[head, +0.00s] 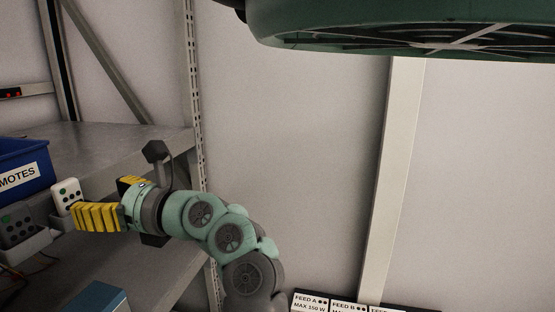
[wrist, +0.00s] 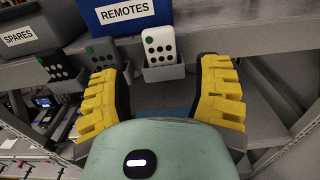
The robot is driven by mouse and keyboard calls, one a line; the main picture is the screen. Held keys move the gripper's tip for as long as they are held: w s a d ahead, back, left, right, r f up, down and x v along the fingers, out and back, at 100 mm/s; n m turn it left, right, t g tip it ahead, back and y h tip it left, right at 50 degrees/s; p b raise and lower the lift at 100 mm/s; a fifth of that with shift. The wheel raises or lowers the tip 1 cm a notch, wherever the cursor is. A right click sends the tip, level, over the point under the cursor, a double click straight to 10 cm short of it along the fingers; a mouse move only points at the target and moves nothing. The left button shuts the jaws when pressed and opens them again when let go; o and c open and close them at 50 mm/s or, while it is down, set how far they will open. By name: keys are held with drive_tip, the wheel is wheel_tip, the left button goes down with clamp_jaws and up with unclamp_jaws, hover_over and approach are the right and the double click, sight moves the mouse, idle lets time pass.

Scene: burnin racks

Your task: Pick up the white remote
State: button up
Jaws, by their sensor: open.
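The white remote (wrist: 159,45) has dark buttons and one green button. It stands upright in a small grey holder (wrist: 163,73) at the shelf edge, below the blue bin, in the wrist view. In the head view the white remote (head: 67,196) shows just beyond my gripper's yellow fingers. My gripper (wrist: 161,92) is open and empty, its two fingers spread to either side of the line to the remote. The remote lies ahead of the fingertips, and I see no contact. In the head view my gripper (head: 78,216) reaches left toward the shelf.
A dark grey remote (wrist: 103,52) stands in another holder to the left. A blue bin (wrist: 125,16) labelled REMOTES and a grey bin (wrist: 30,35) labelled SPARES sit behind on the shelf (head: 110,140). A rack upright (head: 192,90) stands near my arm.

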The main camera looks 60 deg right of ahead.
sight(71, 192)
drive_tip(key=p+x, duration=0.1)
drive_tip(key=x, duration=0.2)
drive_tip(key=shift+w+a+p, duration=0.2)
drive_tip(key=shift+w+p, duration=0.1)
drive_tip(key=shift+p, duration=0.05)
drive_tip(key=shift+w+a+r+p, duration=0.15)
drive_tip(key=shift+w+r+p, duration=0.25)
drive_tip(key=shift+p, duration=0.45)
drive_tip(key=p+x, duration=0.2)
drive_tip(key=p, duration=0.1)
drive_tip(key=shift+w+a+r+p, duration=0.1)
drive_tip(key=shift+w+a+p, duration=0.05)
drive_tip(key=shift+w+p, duration=0.15)
drive_tip(key=shift+w+a+p, duration=0.15)
drive_tip(key=shift+w+p, duration=0.35)
drive_tip(key=shift+p, duration=0.3)
drive_tip(key=shift+w+a+f, duration=0.1)
drive_tip(key=shift+w+f, duration=0.2)
drive_tip(key=shift+f, duration=0.1)
drive_tip(key=shift+o, duration=0.3)
drive_tip(key=c, duration=1)
